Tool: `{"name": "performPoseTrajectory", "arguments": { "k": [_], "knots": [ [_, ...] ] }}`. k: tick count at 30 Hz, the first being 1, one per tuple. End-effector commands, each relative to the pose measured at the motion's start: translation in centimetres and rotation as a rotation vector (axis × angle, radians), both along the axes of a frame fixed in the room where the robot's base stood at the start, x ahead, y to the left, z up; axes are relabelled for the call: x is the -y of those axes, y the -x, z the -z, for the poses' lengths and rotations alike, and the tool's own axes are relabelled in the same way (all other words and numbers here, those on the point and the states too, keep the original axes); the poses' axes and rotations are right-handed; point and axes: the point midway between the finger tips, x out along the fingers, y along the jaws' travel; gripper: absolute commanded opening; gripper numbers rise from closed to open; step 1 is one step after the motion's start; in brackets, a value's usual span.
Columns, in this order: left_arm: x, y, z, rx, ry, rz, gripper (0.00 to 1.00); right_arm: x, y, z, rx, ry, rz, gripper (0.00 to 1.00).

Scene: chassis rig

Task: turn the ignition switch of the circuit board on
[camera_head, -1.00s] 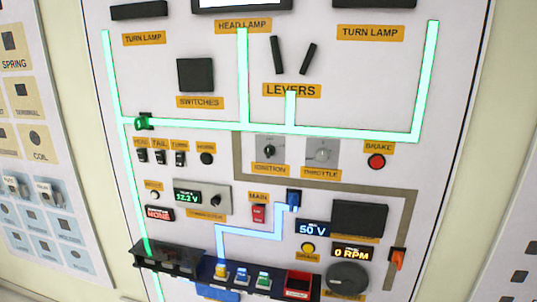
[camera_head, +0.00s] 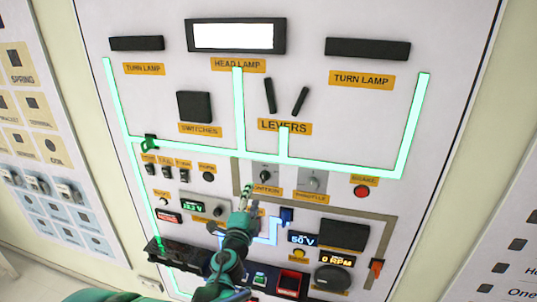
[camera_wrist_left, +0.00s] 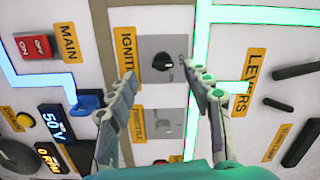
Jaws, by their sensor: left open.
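The ignition switch (camera_head: 264,172) is a dark knob on a grey plate, above its orange IGNITION label (camera_head: 266,189) on the white circuit board (camera_head: 140,88). In the left wrist view the ignition knob (camera_wrist_left: 164,61) shows beyond and between the fingertips. My left gripper (camera_head: 247,194) is just below and left of the switch in the head view. It also shows in the left wrist view (camera_wrist_left: 166,82), with its two fingers apart and nothing between them. It does not appear to touch the knob. My right gripper is not in view.
The throttle knob (camera_head: 315,181) is right of the ignition. The red brake button (camera_head: 361,191) and toggle switches (camera_head: 166,171) flank them. The MAIN switch (camera_wrist_left: 35,46) shows in the wrist view. A black shelf (camera_head: 170,252) juts out along the board's lower part.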

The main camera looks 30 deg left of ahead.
Motion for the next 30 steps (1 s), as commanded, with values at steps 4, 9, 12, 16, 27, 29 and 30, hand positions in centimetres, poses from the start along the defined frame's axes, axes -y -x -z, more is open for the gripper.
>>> {"name": "performPoseTrajectory", "arguments": {
  "k": [4,9,12,16,27,29,30],
  "knots": [
    [-0.1,-0.9,-1.0,-0.046,-0.140,0.065,0.50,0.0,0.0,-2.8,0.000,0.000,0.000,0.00],
    [-0.1,-1.8,-0.5,-0.066,-0.184,0.089,0.50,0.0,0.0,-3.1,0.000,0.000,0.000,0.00],
    [-0.4,-3.1,-0.4,-0.066,-0.184,0.090,0.50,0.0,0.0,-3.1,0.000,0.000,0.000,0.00],
    [-1.0,-5.4,-0.5,-0.065,-0.182,0.089,0.50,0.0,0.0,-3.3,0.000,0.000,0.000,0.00],
    [-1.7,-8.6,-0.5,-0.065,-0.181,0.088,0.50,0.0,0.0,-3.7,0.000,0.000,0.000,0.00],
    [-1.7,-8.7,-0.5,-0.065,-0.181,0.088,0.50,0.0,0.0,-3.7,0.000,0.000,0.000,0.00],
    [-1.7,-8.7,-0.5,-0.065,-0.181,0.088,0.50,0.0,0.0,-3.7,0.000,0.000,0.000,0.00]
  ]
}}
